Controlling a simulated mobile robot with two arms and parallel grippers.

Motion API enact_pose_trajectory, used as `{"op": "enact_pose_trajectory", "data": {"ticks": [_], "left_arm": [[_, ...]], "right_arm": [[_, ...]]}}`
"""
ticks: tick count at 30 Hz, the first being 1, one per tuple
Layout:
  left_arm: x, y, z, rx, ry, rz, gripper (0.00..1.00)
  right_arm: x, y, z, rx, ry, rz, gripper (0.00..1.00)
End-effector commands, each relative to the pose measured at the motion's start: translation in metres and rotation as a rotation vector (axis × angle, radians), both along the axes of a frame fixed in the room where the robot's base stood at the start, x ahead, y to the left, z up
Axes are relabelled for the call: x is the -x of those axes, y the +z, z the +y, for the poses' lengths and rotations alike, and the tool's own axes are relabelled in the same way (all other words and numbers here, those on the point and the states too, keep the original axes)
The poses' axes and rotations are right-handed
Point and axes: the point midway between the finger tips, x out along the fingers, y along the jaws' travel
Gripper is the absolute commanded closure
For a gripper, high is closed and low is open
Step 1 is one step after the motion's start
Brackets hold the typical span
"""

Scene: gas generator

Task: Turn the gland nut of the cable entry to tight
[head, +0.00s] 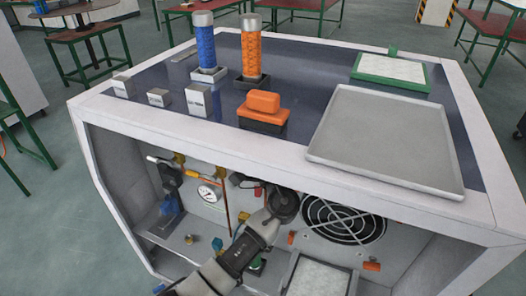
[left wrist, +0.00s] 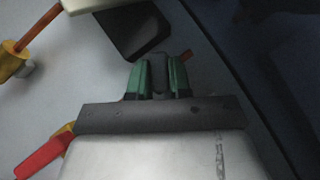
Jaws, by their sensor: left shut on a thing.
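My left gripper (head: 284,205) reaches from the bottom of the head view into the open front of the grey generator housing (head: 110,150). In the left wrist view, the two green fingers of my left gripper (left wrist: 158,74) are shut on a dark grey piece (left wrist: 158,68), apparently the gland nut. The cable entry itself is hidden behind the gripper in the head view, so the nut's tightness cannot be told. A black block (left wrist: 132,28) sits just beyond the fingertips. My right gripper is not in view.
A round fan grille (head: 344,220) is right of my gripper, and a pressure gauge (head: 208,192) with copper pipes is left. A red-handled part (left wrist: 40,158) lies near my left wrist. A grey tray (head: 385,140) and an orange item (head: 263,103) are on top.

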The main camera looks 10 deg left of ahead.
Motion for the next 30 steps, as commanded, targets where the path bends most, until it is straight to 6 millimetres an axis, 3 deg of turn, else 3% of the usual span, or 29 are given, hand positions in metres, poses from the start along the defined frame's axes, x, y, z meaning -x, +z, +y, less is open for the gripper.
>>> {"op": "enact_pose_trajectory", "data": {"ticks": [1,12,21,30], "left_arm": [[0.000,-0.009,0.001,-0.041,0.001,-0.010,1.00],[0.000,-0.009,0.003,-0.325,0.001,-0.064,1.00],[0.000,-0.007,0.003,-0.460,0.000,-0.089,1.00],[-0.001,-0.006,0.003,-0.500,-0.001,-0.094,1.00]], "right_arm": [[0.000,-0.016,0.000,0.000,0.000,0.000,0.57],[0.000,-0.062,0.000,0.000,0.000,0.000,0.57],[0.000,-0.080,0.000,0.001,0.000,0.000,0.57],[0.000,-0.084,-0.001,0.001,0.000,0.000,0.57]]}}
